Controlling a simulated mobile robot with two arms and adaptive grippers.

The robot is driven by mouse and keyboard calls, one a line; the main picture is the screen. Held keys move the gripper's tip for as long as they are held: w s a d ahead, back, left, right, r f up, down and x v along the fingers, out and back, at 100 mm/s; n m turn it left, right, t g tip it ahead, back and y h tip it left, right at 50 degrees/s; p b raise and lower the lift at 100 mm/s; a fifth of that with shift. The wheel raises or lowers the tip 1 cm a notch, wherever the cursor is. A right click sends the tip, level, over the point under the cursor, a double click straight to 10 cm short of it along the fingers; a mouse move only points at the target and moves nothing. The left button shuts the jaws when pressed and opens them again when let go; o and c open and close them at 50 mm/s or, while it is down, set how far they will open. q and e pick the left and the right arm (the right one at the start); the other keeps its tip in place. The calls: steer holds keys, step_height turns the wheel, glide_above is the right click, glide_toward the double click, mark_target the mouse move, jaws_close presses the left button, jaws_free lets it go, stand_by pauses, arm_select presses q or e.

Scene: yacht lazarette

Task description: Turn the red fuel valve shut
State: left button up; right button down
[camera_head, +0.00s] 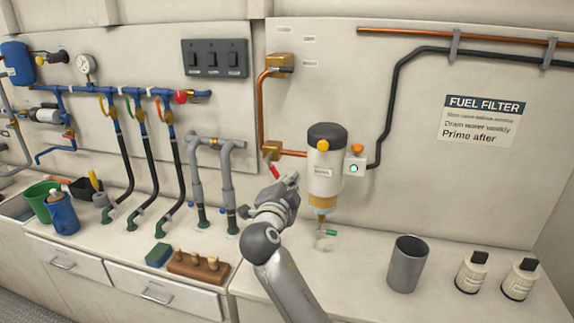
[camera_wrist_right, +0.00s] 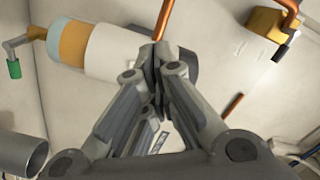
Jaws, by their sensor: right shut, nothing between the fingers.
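The red fuel valve lever (camera_head: 274,172) hangs below the brass fitting (camera_head: 271,150) on the copper fuel line, left of the fuel filter (camera_head: 324,180). My right gripper (camera_head: 291,180) is shut and empty, its tips just right of and slightly below the lever in the head view. I cannot tell whether they touch. In the right wrist view the shut fingertips (camera_wrist_right: 155,50) overlap the copper pipe (camera_wrist_right: 164,18) beside the filter's white body (camera_wrist_right: 113,47). The red lever is not seen there. My left gripper is not in view.
A green-tipped drain (camera_head: 327,233) hangs under the filter. A grey cup (camera_head: 407,264) and two bottles (camera_head: 472,272) stand on the counter at right. Grey pipes (camera_head: 200,180) rise to the left. Another red knob (camera_head: 181,97) sits on the blue manifold.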

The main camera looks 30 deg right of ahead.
mark_target(274, 167)
arm_select(q)
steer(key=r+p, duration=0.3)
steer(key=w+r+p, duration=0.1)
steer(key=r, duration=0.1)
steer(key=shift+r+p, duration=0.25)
steer(key=shift+p, duration=0.1)
arm_select(e)
steer(key=w+d+f, duration=0.2)
steer(key=w+d, duration=0.2)
steer(key=w, duration=0.4)
steer(key=shift+f, duration=0.15)
steer(key=shift+w, duration=0.1)
